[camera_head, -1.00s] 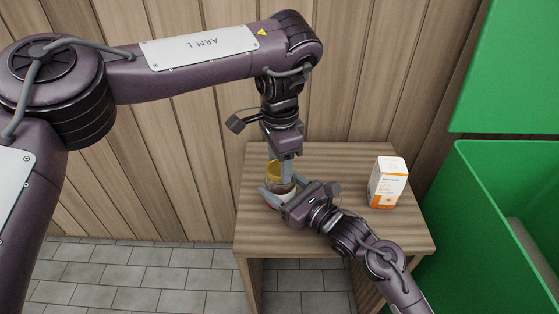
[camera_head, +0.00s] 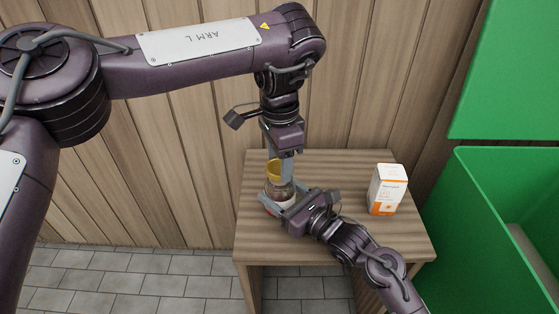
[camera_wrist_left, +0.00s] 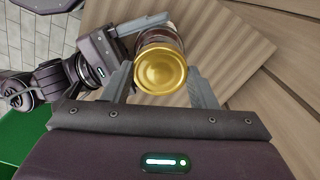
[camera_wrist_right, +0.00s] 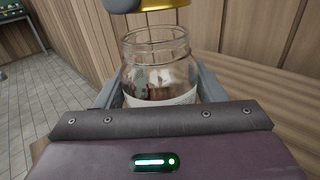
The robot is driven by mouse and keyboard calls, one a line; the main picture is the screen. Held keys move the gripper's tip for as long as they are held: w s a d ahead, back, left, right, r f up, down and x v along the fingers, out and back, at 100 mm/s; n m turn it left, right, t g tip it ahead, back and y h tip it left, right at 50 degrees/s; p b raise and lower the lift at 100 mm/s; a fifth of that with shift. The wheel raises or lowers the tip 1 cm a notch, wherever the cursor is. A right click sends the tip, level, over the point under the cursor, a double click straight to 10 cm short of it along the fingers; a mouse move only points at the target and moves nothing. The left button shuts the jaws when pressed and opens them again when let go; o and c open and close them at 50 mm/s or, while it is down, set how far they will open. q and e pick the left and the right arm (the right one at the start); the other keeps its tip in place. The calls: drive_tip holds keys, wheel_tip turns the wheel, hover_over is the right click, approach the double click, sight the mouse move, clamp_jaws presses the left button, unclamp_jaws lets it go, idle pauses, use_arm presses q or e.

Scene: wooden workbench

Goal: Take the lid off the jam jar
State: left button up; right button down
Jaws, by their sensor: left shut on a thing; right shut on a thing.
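The clear glass jam jar (camera_head: 281,190) stands upright on the workbench. In the right wrist view the jar (camera_wrist_right: 157,78) shows its threaded rim open, a white label and dark contents. My right gripper (camera_head: 277,203) is shut around the jar's body from the side. The gold lid (camera_head: 273,170) is off the jar and hangs a little above its mouth. My left gripper (camera_head: 281,167) comes down from above and is shut on the lid. The lid's top fills the space between the left fingers in the left wrist view (camera_wrist_left: 160,70), and its edge shows in the right wrist view (camera_wrist_right: 165,5).
A white and orange carton (camera_head: 387,190) stands on the right part of the workbench (camera_head: 350,235). A large green bin (camera_head: 490,220) is to the right of the bench. A wood-panelled wall (camera_head: 180,170) is behind. The bench's back middle is clear.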

sight(279, 166)
use_arm(q)
drive_tip(key=shift+r, duration=1.85)
use_arm(e)
drive_tip(key=shift+c, duration=1.3)
unclamp_jaws()
